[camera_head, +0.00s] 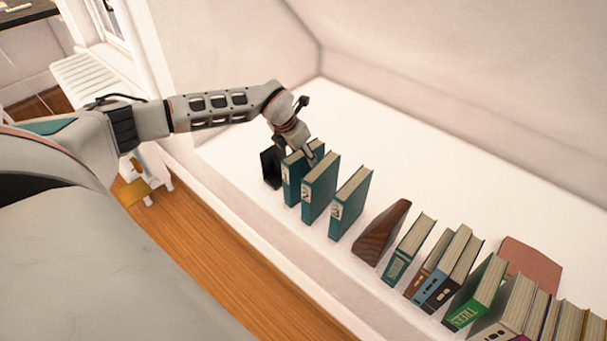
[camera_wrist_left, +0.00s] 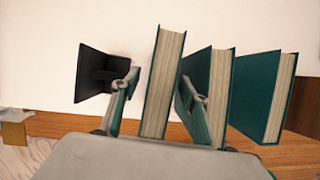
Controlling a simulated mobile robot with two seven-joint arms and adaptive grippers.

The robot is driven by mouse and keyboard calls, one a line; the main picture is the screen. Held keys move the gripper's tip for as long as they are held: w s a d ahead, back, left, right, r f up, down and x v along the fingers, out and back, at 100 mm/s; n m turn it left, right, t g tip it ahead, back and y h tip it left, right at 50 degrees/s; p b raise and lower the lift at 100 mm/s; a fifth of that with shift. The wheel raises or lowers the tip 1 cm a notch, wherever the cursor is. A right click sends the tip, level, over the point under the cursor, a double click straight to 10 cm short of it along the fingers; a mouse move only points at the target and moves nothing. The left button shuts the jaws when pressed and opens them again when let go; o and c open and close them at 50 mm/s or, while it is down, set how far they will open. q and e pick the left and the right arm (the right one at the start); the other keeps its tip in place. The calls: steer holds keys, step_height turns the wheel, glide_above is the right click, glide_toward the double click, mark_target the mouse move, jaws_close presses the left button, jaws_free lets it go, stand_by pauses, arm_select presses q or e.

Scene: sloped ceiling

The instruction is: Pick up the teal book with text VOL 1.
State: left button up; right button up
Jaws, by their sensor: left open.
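Three teal books with white spine labels stand upright on the white ledge. The leftmost teal book (camera_head: 291,188) is beside the black bookend and also shows in the left wrist view (camera_wrist_left: 165,70). The middle teal book (camera_head: 317,195) and the third teal book (camera_head: 347,210) stand to its right. The label numbers are too small to read surely. My left gripper (camera_head: 297,151) is open over the leftmost book. In the left wrist view, its fingers (camera_wrist_left: 158,88) straddle that book, one on each side, the right finger between it and the middle book. My right gripper is not in view.
A black bookend (camera_head: 270,168) stands left of the books. A brown wooden wedge (camera_head: 383,235) and more books, including a green one (camera_head: 474,295), continue to the right. The white ledge (camera_head: 420,170) behind is clear up to the wall.

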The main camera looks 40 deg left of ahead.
arm_select(q)
jaws_close()
steer(key=shift+w+r, duration=0.1)
